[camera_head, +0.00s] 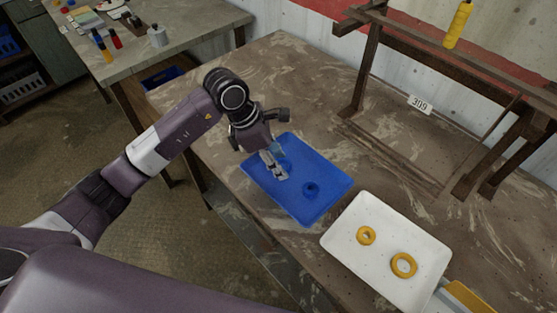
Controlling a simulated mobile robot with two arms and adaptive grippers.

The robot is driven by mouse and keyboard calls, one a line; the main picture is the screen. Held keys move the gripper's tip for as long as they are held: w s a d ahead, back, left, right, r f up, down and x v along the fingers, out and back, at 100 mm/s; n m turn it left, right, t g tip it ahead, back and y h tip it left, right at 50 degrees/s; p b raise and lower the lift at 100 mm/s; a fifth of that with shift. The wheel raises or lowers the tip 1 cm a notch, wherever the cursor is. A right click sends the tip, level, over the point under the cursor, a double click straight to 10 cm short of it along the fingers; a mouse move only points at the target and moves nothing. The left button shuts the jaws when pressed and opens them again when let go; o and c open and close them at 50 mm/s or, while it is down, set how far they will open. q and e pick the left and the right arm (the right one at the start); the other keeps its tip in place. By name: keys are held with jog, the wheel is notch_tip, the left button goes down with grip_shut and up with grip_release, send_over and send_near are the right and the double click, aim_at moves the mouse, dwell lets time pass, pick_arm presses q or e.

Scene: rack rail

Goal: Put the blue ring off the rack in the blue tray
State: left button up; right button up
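The blue tray (325,173) lies on the workbench near the middle of the view. A small blue ring (311,189) lies flat in it, right of my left gripper. My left gripper (279,173) points down over the left part of the tray. Its fingers are small here, and I cannot tell whether they are open or shut. Another bluish piece (286,163) shows beside the fingers; I cannot tell whether it is a ring or touches them. The dark wooden rack (371,65) stands at the back right. Yellow rings (457,25) hang on it; no blue ring shows there. My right gripper is out of view.
A white tray (375,275) with two yellow rings (403,265) lies right of the blue tray. A yellow and grey object (468,298) is cut off at the bottom right. A label "309" (419,104) is behind the rack. The bench (270,75) behind the arm is clear.

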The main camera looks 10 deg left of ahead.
pick_arm(q)
jog(key=o, duration=0.3)
jog(key=shift+r, duration=0.25)
jog(key=b+v, duration=0.1)
jog(key=v, duration=1.1)
jog(key=shift+f+b, duration=0.1)
jog(key=shift+b, duration=0.3)
jog(key=shift+f, duration=0.1)
